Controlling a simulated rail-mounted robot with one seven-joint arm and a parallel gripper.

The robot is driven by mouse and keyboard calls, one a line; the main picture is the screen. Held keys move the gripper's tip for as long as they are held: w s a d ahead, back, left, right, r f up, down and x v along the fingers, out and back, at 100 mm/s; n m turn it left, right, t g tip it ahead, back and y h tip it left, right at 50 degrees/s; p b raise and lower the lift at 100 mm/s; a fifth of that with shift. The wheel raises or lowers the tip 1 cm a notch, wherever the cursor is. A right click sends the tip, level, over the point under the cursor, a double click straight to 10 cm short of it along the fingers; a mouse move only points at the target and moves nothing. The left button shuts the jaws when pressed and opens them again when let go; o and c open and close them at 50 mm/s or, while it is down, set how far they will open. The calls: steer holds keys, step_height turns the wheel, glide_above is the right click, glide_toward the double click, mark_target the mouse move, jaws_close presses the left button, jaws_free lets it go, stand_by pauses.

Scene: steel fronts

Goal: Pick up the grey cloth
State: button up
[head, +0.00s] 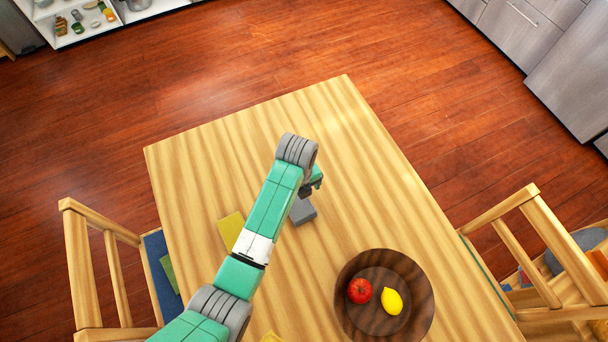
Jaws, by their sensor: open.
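The grey cloth (302,211) looks like a small folded grey piece lying on the wooden table (360,150), near its middle. My gripper (307,192) is just above the cloth, at its upper edge in the head view. The gripper is open and mostly hidden behind my own wrist, so its fingertips show only in part. I cannot tell whether they touch the cloth.
A round brown wooden bowl (424,304) with a red apple (360,290) and a yellow lemon (392,301) stands nearer, right of the cloth. A yellow cloth (231,229) lies to the left. Chairs stand at the left (78,255) and right (540,222). The table's far part is clear.

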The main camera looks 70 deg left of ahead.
mark_target(298, 202)
steer(key=f, duration=0.5)
steer(key=shift+s+d+f+p, duration=0.15)
steer(key=shift+s+d+p, duration=0.05)
steer(key=shift+s+p, duration=0.1)
steer(key=shift+f, duration=0.35)
steer(key=shift+w, duration=0.1)
steer(key=c, duration=1.1)
steer(key=shift+o, duration=0.2)
steer(key=shift+r, duration=0.15)
steer(key=shift+r, duration=0.6)
step_height(298, 202, up, 2)
steer(key=shift+r, duration=0.1)
steer(key=s+d, duration=0.3)
steer(key=s, duration=0.1)
steer(key=s+d+r, duration=0.1)
steer(key=s+d, duration=0.1)
steer(key=s, duration=0.3)
steer(key=s+d+b, duration=0.1)
steer(key=s+d, duration=0.2)
steer(key=s, duration=0.1)
steer(key=shift+s+d+r, duration=0.2)
steer(key=shift+s+d, duration=0.05)
steer(key=shift+d, duration=0.05)
